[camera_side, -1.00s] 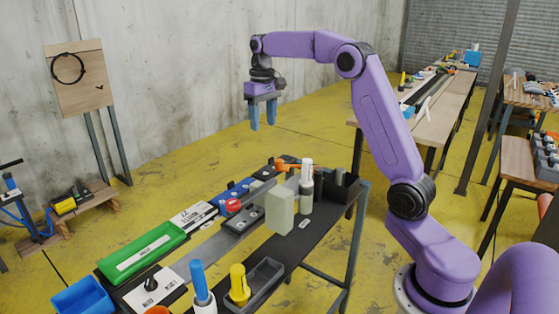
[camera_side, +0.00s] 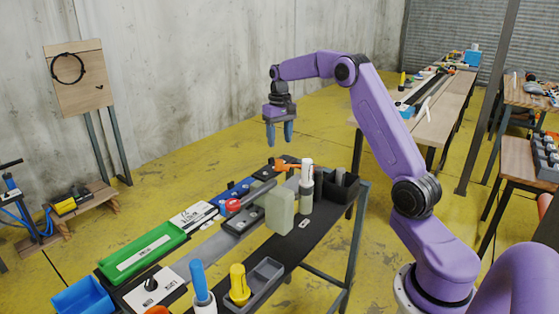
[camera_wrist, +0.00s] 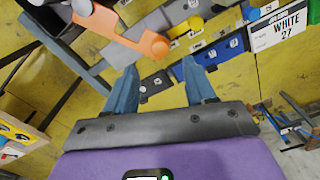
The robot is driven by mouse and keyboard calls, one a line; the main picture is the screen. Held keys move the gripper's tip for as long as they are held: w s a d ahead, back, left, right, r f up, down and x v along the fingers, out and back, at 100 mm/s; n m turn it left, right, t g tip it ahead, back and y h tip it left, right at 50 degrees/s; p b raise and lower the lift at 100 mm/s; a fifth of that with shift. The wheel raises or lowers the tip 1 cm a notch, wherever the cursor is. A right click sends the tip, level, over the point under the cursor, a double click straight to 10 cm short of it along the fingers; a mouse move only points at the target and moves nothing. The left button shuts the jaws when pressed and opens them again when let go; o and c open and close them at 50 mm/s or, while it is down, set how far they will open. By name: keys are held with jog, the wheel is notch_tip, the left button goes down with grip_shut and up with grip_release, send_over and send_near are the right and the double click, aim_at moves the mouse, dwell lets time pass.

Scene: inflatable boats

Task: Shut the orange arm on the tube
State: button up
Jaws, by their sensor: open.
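The orange arm (camera_side: 288,165) is at the far end of the black bench, beside a white-capped bottle. In the wrist view the orange arm (camera_wrist: 118,35) runs from the upper left to a rounded end just beyond my fingertips. I cannot tell whether the arm touches the tube. My gripper (camera_side: 279,143) is open and empty, pointing down above the orange arm; its blue fingers also show in the wrist view (camera_wrist: 158,72).
A pale green block (camera_side: 280,211) and the white-capped bottle (camera_side: 306,183) stand upright near the arm. A dark bin (camera_side: 340,187) is at the bench's right end. A green tray (camera_side: 143,249), blue bin (camera_side: 83,298) and yellow bottle (camera_side: 238,284) are nearer. Space above the bench is free.

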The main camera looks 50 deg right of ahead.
aim_at(279, 161)
notch_tip(279, 161, down, 8)
jog(key=shift+f, duration=0.2)
jog(key=shift+c, duration=0.4)
grip_shut()
